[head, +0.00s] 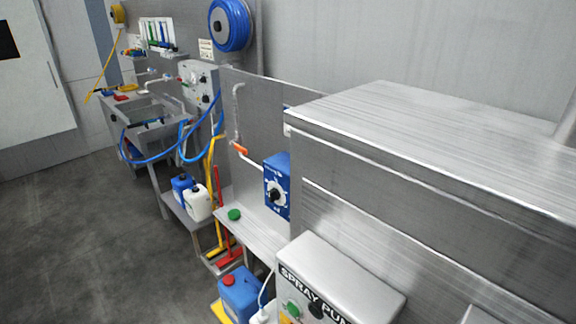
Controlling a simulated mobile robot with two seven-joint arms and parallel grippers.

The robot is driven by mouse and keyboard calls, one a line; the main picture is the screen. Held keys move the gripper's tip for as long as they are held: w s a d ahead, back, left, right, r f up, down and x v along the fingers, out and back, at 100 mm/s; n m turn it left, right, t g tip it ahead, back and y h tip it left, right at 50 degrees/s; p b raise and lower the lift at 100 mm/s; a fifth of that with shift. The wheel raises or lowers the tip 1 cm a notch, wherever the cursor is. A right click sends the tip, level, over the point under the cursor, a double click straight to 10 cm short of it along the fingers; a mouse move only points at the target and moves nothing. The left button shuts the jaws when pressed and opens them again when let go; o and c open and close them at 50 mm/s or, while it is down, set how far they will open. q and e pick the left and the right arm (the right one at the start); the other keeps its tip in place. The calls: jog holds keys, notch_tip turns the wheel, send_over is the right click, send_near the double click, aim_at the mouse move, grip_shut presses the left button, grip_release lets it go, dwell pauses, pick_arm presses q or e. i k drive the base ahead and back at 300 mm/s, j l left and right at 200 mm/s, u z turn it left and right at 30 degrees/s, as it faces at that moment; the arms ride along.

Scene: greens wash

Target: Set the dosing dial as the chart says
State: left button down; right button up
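A blue box (283,169) is fixed on the metal back panel near the middle of the head view. Its front carries a white dial with a black knob (274,196). The dial's marks and setting are too small to read. Part of a blue-and-white sheet or label (287,107) shows above the box, mostly hidden by the big metal cabinet. A small white notice (206,48) hangs farther back; its text is unreadable. I cannot tell whether either is the chart. Neither of my grippers is in view.
A large steel cabinet (420,125) fills the right side. A spray pump box (340,280) with buttons stands in front. A sink (150,112) and a blue hose reel (230,25) are farther back. The floor at left is clear.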

aim_at(274, 196)
jog(key=z, duration=3.95)
jog(key=u, duration=3.95)
jog(key=i+j+z, duration=0.2)
jog(key=i+j, duration=0.2)
jog(key=j, duration=0.25)
